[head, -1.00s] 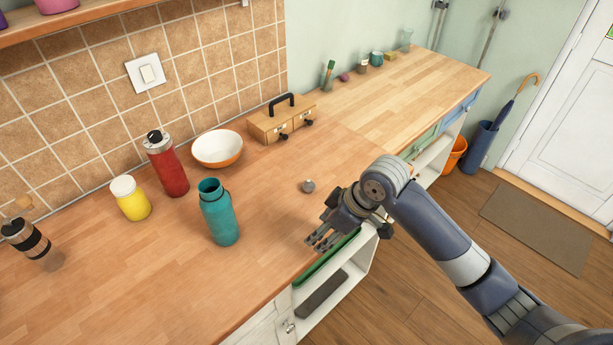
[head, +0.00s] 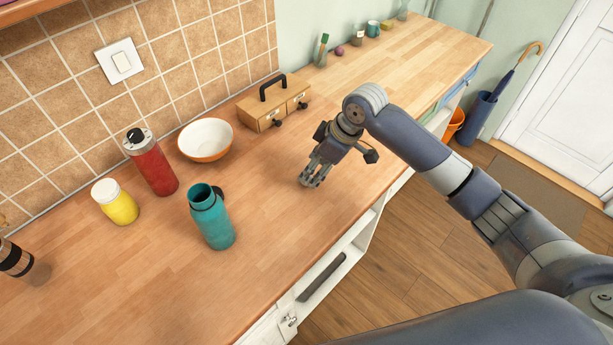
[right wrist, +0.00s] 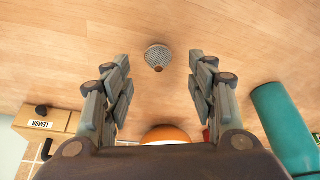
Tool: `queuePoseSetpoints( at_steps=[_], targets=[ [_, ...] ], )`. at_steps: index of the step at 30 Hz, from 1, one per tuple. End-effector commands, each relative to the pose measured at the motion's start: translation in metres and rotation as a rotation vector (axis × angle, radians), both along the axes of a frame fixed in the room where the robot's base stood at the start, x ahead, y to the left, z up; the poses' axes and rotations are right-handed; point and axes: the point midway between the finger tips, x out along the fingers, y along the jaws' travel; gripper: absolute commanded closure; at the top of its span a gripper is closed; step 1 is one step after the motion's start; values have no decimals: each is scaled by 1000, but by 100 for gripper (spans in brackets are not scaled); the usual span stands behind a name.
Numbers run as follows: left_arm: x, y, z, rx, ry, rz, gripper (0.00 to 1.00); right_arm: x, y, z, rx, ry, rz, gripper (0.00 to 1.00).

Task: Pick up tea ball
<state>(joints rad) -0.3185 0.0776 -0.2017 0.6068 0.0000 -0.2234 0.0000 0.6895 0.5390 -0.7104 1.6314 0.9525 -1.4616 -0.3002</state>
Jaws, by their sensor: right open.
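The tea ball (right wrist: 158,57) is a small grey mesh ball with a brownish tip. In the right wrist view it lies on the wooden counter, between the lines of the two fingers and a little beyond their tips. My right gripper (head: 311,180) points down over the counter, open and empty; its spread fingers also show in the right wrist view (right wrist: 160,85). In the head view the gripper covers the spot, and I cannot make out the ball there. My left gripper is not in view.
A red bottle (head: 152,165) and yellow jar (head: 116,203) are farther left. The counter near the gripper is clear.

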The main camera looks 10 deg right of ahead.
Motion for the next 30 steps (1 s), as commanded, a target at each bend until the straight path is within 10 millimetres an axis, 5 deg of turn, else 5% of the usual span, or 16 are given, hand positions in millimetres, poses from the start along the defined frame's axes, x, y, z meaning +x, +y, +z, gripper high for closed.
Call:
queuePoseSetpoints(
  at_steps=[12,18,24,30],
  targets=[
    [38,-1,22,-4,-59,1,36,11,14,-44,-1,2,-1,47],
    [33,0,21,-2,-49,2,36,11,14,-45,-1,1,0,47],
    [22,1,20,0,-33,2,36,11,14,-45,-1,1,0,88],
    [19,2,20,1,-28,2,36,11,14,-44,-1,0,0,88]
  ],
)
